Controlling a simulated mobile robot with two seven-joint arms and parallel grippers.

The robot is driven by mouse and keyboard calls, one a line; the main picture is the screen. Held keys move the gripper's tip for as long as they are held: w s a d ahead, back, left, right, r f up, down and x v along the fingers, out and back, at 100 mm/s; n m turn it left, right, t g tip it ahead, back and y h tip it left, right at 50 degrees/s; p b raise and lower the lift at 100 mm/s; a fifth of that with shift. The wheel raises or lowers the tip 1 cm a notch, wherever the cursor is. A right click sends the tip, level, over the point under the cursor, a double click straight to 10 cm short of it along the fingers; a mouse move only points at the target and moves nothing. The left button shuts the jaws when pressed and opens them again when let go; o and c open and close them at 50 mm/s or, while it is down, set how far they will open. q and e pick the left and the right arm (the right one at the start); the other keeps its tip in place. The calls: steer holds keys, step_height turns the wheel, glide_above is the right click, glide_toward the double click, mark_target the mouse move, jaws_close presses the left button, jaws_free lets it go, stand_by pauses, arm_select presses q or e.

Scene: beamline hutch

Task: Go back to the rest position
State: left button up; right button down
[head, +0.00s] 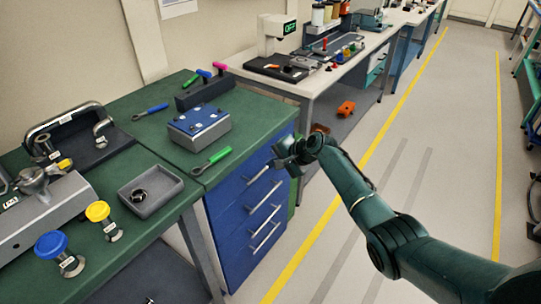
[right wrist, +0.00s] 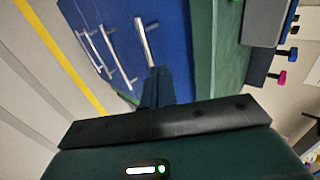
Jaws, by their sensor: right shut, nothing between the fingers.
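My right gripper (head: 272,166) is in front of the top of the blue drawer cabinet (head: 228,222), at the end of my dark green arm coming in from the lower right. Its fingers (right wrist: 156,86) are shut with nothing between them. In the right wrist view the fingertips appear close to the end of a drawer handle (right wrist: 145,42); I cannot tell whether they touch it. The cabinet's drawers look closed. My left gripper is in neither view.
The green bench (head: 140,130) holds a blue-topped box (head: 199,126), a green-handled tool (head: 212,160) near its edge and a grey tray (head: 168,184). A further workbench (head: 318,80) stands behind. The floor (head: 400,150) at right is clear.

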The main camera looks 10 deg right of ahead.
steer(key=s+a+f+n+g+h, duration=0.1)
steer(key=s+f+n, duration=0.25)
steer(key=s, duration=0.65)
steer(key=s+f+n+g+h, duration=0.1)
steer(key=s+f+n, duration=0.25)
steer(key=s, duration=0.65)
steer(key=s+d+r+n+h, duration=0.1)
steer(key=s+d+r+n, duration=0.1)
steer(key=s, duration=0.6)
steer(key=s+d+r+n+g+h, duration=0.1)
steer(key=s+d+r+h, duration=0.15)
steer(key=s, duration=0.45)
steer(key=s+d+r+n, duration=0.1)
steer(key=s+r+n, duration=0.1)
steer(key=s, duration=0.6)
steer(key=w+a+f+t+y, duration=0.2)
steer(key=w+a+f+t, duration=0.3)
steer(key=a+f+t, duration=0.1)
steer(key=shift+w+f+n, duration=0.2)
steer(key=shift+f+n, duration=0.1)
steer(key=shift+f, duration=0.5)
steer(key=shift+y, duration=0.25)
